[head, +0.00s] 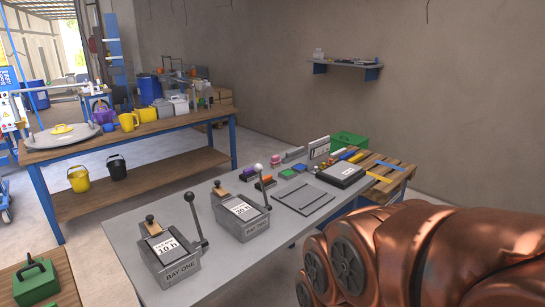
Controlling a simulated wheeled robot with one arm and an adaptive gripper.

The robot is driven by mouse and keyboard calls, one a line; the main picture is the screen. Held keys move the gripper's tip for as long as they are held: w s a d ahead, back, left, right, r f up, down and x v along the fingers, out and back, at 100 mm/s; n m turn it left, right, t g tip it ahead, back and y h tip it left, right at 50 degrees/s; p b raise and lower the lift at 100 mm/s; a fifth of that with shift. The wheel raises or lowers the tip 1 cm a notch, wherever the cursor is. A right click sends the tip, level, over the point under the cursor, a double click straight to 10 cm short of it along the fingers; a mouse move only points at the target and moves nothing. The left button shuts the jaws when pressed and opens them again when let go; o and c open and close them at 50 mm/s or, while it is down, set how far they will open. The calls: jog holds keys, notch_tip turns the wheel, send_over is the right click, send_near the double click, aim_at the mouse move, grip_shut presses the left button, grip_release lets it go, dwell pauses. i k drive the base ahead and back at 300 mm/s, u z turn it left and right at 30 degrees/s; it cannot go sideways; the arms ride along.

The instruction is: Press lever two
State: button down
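Two grey lever boxes stand on the grey metal table. The nearer left box (178,265) reads BAY ONE and has an upright lever (195,216) with a dark knob on its right side. The second box (246,226), farther right, has an upright lever (264,187) with a pale knob on its right side. Its front lettering is too small to read surely. Each box carries a white label card on top. My copper arm fills the lower right, right of both boxes and apart from them. My gripper is not in view.
Right of the second box lie a flat grey plate (304,197), a black case with a white label (343,174) and small coloured blocks. The grey table (215,288) is bare in front of the boxes. A wooden bench (150,127) stands behind left.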

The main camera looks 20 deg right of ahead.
aim_at(258, 168)
jog(key=u, duration=0.25)
jog(key=i, duration=1)
jog(key=u, duration=0.6)
